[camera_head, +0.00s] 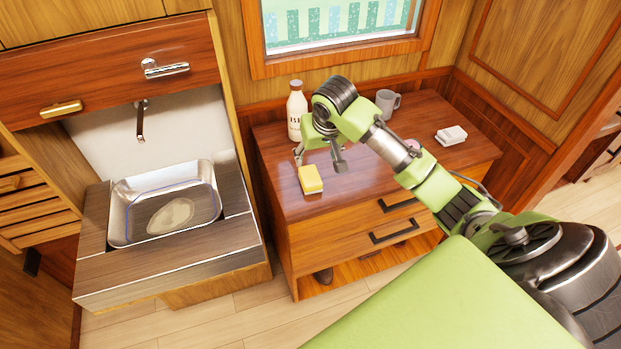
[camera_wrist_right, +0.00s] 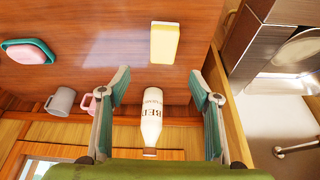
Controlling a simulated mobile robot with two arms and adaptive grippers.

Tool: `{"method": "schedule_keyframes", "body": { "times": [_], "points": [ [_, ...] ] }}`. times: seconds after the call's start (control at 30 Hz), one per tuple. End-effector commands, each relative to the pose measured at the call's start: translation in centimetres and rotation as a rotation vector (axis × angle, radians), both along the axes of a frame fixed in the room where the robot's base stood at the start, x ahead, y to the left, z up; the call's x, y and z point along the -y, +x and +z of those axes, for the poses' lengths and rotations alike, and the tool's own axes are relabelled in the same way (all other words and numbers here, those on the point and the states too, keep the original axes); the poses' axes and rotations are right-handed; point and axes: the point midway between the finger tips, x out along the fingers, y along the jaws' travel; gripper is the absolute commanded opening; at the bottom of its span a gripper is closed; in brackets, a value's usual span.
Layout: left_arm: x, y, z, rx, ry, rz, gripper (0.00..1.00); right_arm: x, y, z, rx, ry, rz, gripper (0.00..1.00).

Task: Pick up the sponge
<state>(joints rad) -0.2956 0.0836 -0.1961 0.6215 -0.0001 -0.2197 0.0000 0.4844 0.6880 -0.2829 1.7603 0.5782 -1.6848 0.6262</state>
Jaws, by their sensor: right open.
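The yellow sponge (camera_head: 310,180) lies on the wooden cabinet top near its front left corner. It also shows in the right wrist view (camera_wrist_right: 164,42), at top centre beyond the fingertips. My right gripper (camera_head: 320,158) is open and empty, above the cabinet top just behind the sponge. In the right wrist view its two green fingers (camera_wrist_right: 159,76) stand wide apart, with the sponge ahead of the gap and not between them. My left gripper is not in view.
A white bottle (camera_head: 296,111) stands behind the sponge, close to my gripper. A metal sink (camera_head: 118,215) is left.

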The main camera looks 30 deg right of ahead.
Motion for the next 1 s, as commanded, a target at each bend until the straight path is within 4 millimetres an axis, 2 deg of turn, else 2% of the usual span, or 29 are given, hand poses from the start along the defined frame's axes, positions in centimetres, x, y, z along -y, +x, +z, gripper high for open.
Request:
{"method": "schedule_keyframes", "body": {
  "times": [0.3,0.63,0.83,1.0],
  "points": [
    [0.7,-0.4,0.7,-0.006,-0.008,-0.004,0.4,0.6,2.1,-5.7,-0.005,0.001,0.001,0.58],
    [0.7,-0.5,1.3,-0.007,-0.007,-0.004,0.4,0.7,2.9,-8.0,-0.003,-0.001,0.001,0.58],
    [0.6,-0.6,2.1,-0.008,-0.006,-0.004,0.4,0.6,3.8,-10.8,-0.003,-0.001,0.001,0.58],
    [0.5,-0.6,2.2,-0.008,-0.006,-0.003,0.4,0.8,4.3,-12.0,-0.001,-0.001,0.001,0.58]
  ]
}}
